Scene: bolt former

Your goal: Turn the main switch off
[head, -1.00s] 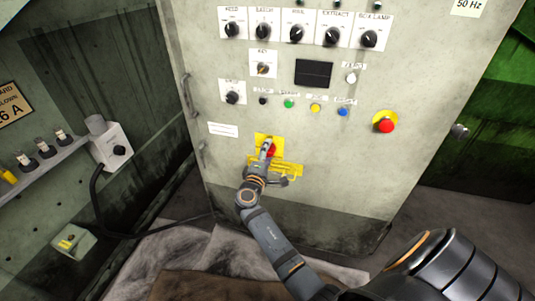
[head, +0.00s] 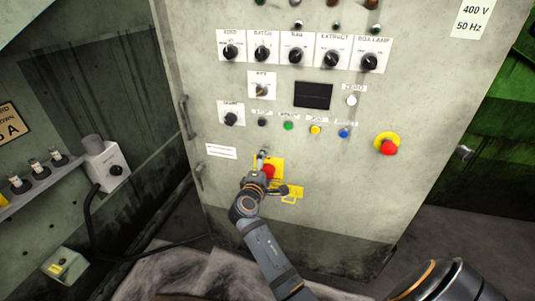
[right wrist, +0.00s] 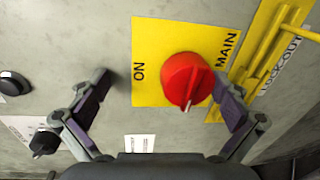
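The main switch is a red rotary knob (right wrist: 187,80) on a yellow plate (right wrist: 150,45) marked ON and MAIN. It also shows low on the cabinet front in the head view (head: 268,171). The knob's white pointer mark faces the lower edge of the right wrist view. My right gripper (right wrist: 161,86) is open, with its fingers spread on either side of the knob. The right finger appears close to the knob, the left one well apart from it; contact cannot be told. My left gripper is not in view.
A yellow lockout bracket (right wrist: 268,45) sits beside the switch plate. Above are selector knobs, a dark display (head: 313,95), small coloured buttons and a red emergency stop (head: 389,147) on yellow. A door handle (head: 187,117) is at the cabinet's left edge.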

